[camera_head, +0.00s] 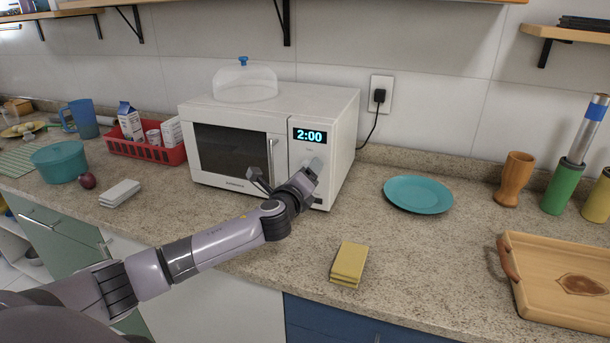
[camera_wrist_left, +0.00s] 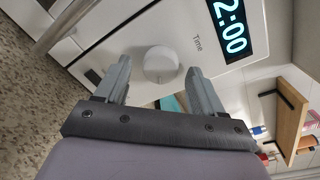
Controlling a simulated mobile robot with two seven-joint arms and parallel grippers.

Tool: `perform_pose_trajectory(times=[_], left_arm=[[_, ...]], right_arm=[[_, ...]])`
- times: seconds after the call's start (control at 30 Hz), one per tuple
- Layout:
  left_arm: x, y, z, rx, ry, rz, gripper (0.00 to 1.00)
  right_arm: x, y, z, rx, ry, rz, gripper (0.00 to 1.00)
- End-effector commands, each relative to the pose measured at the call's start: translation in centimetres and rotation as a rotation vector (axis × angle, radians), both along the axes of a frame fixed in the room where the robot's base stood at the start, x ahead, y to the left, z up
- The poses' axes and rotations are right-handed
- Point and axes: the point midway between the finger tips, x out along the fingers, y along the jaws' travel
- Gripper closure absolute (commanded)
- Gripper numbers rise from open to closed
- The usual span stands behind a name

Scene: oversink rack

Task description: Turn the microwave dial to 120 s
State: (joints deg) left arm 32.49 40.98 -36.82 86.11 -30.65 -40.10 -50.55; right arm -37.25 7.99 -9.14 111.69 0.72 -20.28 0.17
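The white microwave (camera_head: 232,118) stands against the back wall, and its lit display (camera_head: 309,136) reads 2:00. The same display is partly cut off in the left wrist view (camera_wrist_left: 231,30). The round white dial (camera_wrist_left: 160,65) sits on the front panel beside the word "Time". My left gripper (camera_wrist_left: 160,80) is open, with one finger on either side of the dial. I cannot tell whether a finger touches it. In the head view my left gripper (camera_head: 313,168) is at the right part of the microwave front and covers the dial. My right gripper is in neither view.
A clear dome (camera_head: 245,84) rests on top of the microwave. The microwave door handle (camera_head: 271,160) is left of the gripper.

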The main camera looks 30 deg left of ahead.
Motion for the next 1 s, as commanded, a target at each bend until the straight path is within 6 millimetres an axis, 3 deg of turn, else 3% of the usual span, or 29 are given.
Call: perform_pose_trajectory(times=[0.37,1.0], left_arm=[[-0.5,-0.1,0.0,0.0,-0.001,0.001,0.32],[-6.6,-1.8,0.4,0.0,-0.001,-0.001,0.32]], right_arm=[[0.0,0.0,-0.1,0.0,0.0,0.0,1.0],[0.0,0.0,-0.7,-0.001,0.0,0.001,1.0]])
